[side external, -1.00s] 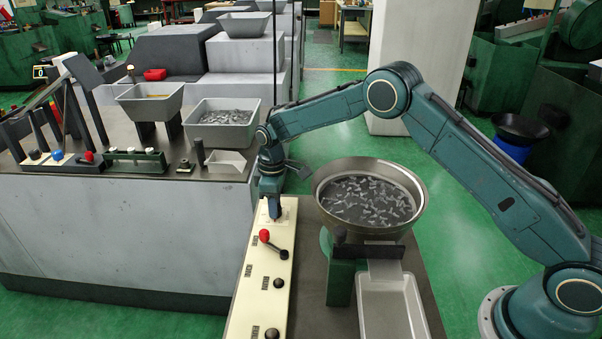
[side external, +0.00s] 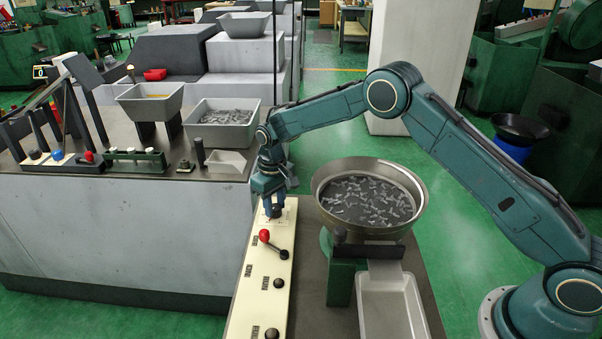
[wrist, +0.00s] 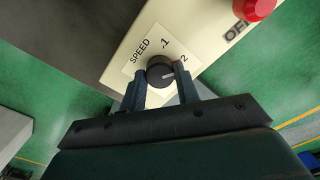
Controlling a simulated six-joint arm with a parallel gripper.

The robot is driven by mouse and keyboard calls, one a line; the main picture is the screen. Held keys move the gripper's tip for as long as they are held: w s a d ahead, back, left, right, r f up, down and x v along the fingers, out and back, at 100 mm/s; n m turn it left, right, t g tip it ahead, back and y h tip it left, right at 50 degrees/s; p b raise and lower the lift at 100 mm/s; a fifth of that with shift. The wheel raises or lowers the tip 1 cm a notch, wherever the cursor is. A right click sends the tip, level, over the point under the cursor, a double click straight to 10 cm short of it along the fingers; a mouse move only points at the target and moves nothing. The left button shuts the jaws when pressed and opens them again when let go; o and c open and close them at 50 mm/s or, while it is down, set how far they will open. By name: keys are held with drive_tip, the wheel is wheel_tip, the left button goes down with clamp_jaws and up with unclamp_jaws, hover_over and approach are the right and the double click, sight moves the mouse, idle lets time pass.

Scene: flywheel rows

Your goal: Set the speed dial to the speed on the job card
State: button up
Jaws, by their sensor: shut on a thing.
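The speed dial (wrist: 158,70) is a round black knob with a white pointer line, on a cream plate marked SPEED in the wrist view. The numbers 1 and 2 show beside it. The pointer line aims to the picture's right, near the 2 but slightly below it; the exact setting is hard to read. My gripper (wrist: 161,84) has one finger on each side of the knob and is shut on it. In the side view my gripper (side external: 273,211) points down at the panel's far end, mostly hiding the dial. I cannot make out a job card.
A metal bowl of small parts (side external: 320,205) stands to the right, above a pale tray (side external: 391,306).

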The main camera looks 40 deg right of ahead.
sight(275, 206)
drive_tip(key=shift+r, duration=0.1)
drive_tip(key=o, duration=1)
drive_tip(key=shift+c, duration=0.2)
wheel_tip(275, 206, up, 14)
idle(0.3)
